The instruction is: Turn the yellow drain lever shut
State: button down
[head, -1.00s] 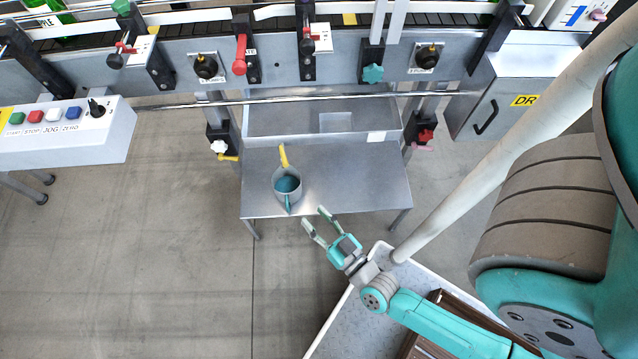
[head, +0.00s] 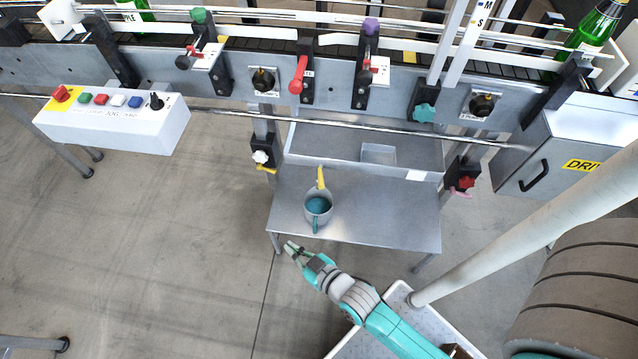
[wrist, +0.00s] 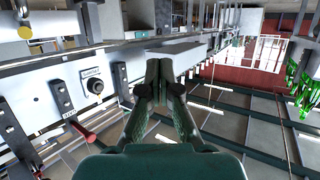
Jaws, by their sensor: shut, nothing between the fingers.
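A small yellow lever (head: 266,169) sticks out below a white star knob (head: 261,157) on the left leg of the machine frame, in the head view. It looks nearly level; its exact angle is too small to tell. My gripper (head: 291,248) is shut and empty, in front of the low steel table's front left edge, apart from the lever and nearer to me. In the wrist view my gripper's fingers (wrist: 161,70) are pressed together. I cannot make out the yellow lever in the wrist view.
A control box (head: 115,125) juts out at left. A red knob with a pink lever (head: 461,193) is on the right leg. Floor left of the table is clear.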

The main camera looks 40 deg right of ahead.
jog(key=w+d+f+g+h, duration=0.3)
jog(key=w+g+h, duration=0.15)
jog(key=w, duration=0.45)
jog(key=w+d+r+m+g+h, duration=0.2)
jog(key=d+r+m+g+h, duration=0.45)
jog(key=r, duration=0.35)
send_near(319, 178)
jog(key=w+d, duration=0.3)
jog(key=shift+s+d+f+n, duration=0.2)
jog(key=shift+d+f, duration=0.1)
jog(key=shift+f, duration=0.3)
jog(key=shift+s+d+f+n, duration=0.1)
jog(key=shift+s+d+f, duration=0.15)
jog(key=shift+f, duration=0.4)
jog(key=shift+s+d+f, duration=0.25)
jog(key=shift+d+f, duration=0.05)
jog(key=shift+f, duration=0.35)
